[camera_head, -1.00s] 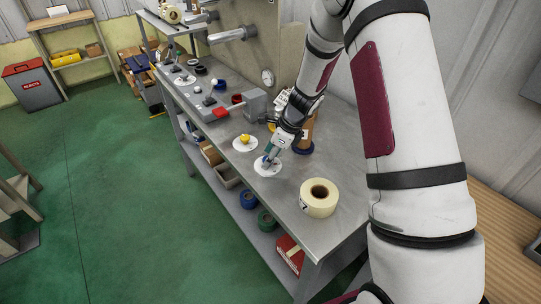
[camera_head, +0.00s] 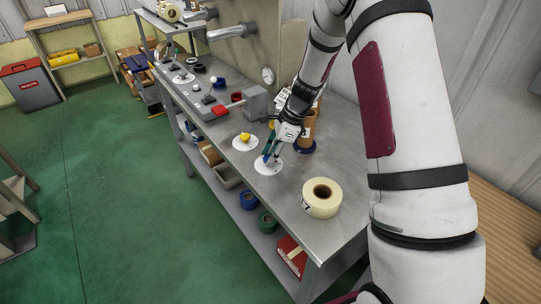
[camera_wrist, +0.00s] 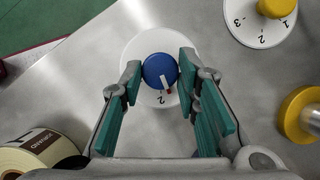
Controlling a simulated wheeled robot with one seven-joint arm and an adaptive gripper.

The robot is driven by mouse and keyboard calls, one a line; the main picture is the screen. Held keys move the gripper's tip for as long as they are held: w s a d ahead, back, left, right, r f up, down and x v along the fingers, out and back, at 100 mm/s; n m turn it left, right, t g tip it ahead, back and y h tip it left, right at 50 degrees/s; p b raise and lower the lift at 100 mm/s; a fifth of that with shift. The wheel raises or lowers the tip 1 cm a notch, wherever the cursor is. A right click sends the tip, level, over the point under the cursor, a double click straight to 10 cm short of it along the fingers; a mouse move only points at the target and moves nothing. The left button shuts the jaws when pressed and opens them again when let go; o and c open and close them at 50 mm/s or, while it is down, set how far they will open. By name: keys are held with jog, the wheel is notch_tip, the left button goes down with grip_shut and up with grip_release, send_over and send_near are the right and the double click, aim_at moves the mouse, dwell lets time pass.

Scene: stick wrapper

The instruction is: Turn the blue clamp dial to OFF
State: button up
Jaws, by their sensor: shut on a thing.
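The blue clamp dial (camera_wrist: 159,70) sits on a round white plate (camera_wrist: 139,45) on the workbench. Its white pointer with a red tip points toward the lower right in the wrist view, just right of a printed 2. No OFF mark is readable. My gripper (camera_wrist: 160,76) has its teal fingers on either side of the dial, shut on it. In the head view my gripper (camera_head: 271,155) reaches down onto the white plate (camera_head: 268,167), and the dial is mostly hidden by the fingers.
A yellow dial (camera_head: 245,138) on its own plate stands beyond. A cream tape roll (camera_head: 321,198) lies nearer on the bench (camera_head: 285,211). A brown cylinder (camera_head: 307,128) stands close to the right of my gripper.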

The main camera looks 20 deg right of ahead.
jog(key=n+b, duration=0.1)
jog(key=n, duration=0.1)
jog(key=n+g, duration=0.1)
jog(key=n+g+b, duration=0.1)
jog(key=n, duration=0.1)
jog(key=shift+w+f+n+b, duration=0.1)
jog(key=shift+w+n+b, duration=0.2)
jog(key=shift+w+b, duration=0.05)
jog(key=n+b, duration=0.1)
jog(key=n, duration=0.1)
jog(key=n+g+b, duration=0.1)
jog(key=n, duration=0.1)
jog(key=shift+w+n+g+h, duration=0.15)
jog(key=shift+n+g+h, duration=0.15)
jog(key=n+g+h+b, duration=0.1)
jog(key=n, duration=0.3)
jog(key=shift+a, duration=0.2)
jog(key=n+h, duration=0.1)
jog(key=n, duration=0.1)
jog(key=n+h+b, duration=0.1)
jog(key=n, duration=0.2)
jog(key=shift+a+g, duration=0.2)
jog(key=shift+g, duration=0.2)
jog(key=shift+n, duration=0.4)
jog(key=o, duration=1.2)
